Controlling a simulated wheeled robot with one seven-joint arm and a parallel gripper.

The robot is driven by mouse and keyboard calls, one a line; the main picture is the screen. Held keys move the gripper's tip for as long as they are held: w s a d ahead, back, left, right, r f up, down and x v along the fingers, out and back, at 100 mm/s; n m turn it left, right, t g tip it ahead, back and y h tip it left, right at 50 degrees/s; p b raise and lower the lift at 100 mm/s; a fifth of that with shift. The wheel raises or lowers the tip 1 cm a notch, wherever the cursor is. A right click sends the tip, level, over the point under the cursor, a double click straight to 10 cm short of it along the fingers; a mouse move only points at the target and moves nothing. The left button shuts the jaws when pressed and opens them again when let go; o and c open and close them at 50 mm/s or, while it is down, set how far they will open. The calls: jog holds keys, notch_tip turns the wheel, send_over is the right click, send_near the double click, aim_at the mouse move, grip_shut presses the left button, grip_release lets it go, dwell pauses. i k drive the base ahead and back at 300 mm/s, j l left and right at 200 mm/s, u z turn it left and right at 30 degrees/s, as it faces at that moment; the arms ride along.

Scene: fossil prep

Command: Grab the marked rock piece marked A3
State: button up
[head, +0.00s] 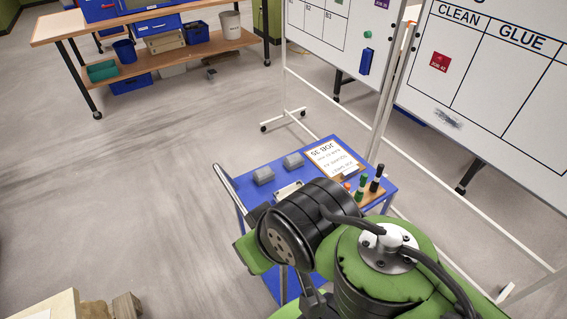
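No piece with a readable A3 mark shows in the head view. Two small grey lumps, one on the left (263,175) and one on the right (293,161), lie on the blue top of a cart (323,150); I cannot tell whether they are rock pieces, and I read no mark on them. A pale flat item (287,190) lies near them, partly hidden by my arm. My green and black arm reaches over the cart's near part and hides much of it. My gripper is not in view.
Whiteboards (480,75) on white-legged stands rise behind. A shelved workbench (160,62) is at the far left. A pale wooden edge (52,306) is at bottom left.

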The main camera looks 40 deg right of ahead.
aim_at(292, 162)
jog(key=i+j+z, duration=0.2)
jog(key=z, duration=0.2)
jog(key=i+j+z, duration=0.2)
jog(key=j+z, duration=0.15)
jog(key=i+j+z, duration=0.1)
jog(key=j+z, duration=0.3)
jog(key=i+j+z, duration=0.1)
jog(key=j+z, duration=0.25)
jog(key=i+j+z, duration=0.25)
jog(key=j+z, duration=0.15)
jog(key=i+j+z, duration=0.25)
jog(key=j+z, duration=0.2)
jog(key=i+j+z, duration=0.1)
jog(key=j+z, duration=0.7)
jog(key=j, duration=0.2)
jog(key=j+z, duration=0.45)
jog(key=i+j+z, duration=0.1)
jog(key=j+z, duration=1)
jog(key=j, duration=0.2)
